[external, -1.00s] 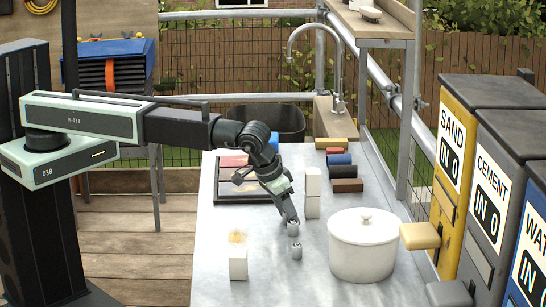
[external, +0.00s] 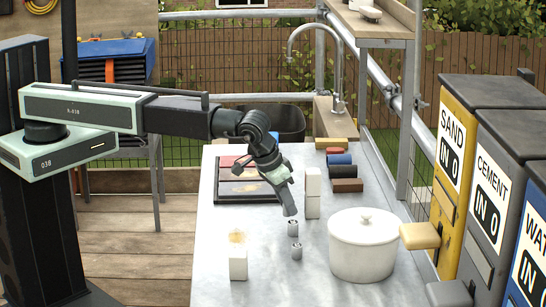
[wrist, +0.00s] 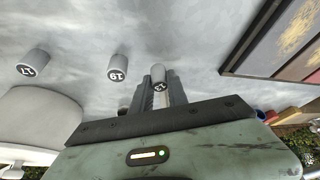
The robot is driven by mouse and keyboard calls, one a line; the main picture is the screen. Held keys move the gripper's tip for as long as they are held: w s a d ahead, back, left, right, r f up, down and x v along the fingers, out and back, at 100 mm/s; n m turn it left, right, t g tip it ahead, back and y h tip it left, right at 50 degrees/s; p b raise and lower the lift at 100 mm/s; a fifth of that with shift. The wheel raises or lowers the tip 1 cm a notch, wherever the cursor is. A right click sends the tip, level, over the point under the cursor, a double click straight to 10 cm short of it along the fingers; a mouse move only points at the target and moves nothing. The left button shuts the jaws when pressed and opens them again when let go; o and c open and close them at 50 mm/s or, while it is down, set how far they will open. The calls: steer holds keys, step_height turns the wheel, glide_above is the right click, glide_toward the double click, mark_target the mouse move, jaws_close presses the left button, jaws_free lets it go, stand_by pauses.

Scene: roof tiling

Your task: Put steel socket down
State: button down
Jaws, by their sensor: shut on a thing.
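My gripper (external: 289,212) points down above the grey worktop (external: 270,285). That socket is hidden or too small to make out in the external view. A socket marked 19 (wrist: 117,68) stands just left of the fingers in the wrist view, and one marked 17 (wrist: 32,63) is farther left. In the external view, two sockets stand in a row: one (external: 292,228) just below my fingertips and one (external: 296,251) nearer the front.
A white lidded pot (external: 363,250) stands right of the sockets. White stacked blocks (external: 312,207) stand close behind the gripper, and another white block (external: 238,262) stands front left. A dark-framed tray (external: 240,198) lies at the back left.

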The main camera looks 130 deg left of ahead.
steer(key=s+d, duration=0.2)
steer(key=s, duration=0.3)
steer(key=s+d+r+p, duration=0.1)
steer(key=s+d, duration=0.1)
steer(key=s, duration=0.2)
steer(key=s+d+r, duration=0.1)
steer(key=s+d, duration=0.1)
steer(key=s, duration=0.3)
steer(key=shift+s+d+r, duration=0.25)
steer(key=shift+s, duration=0.1)
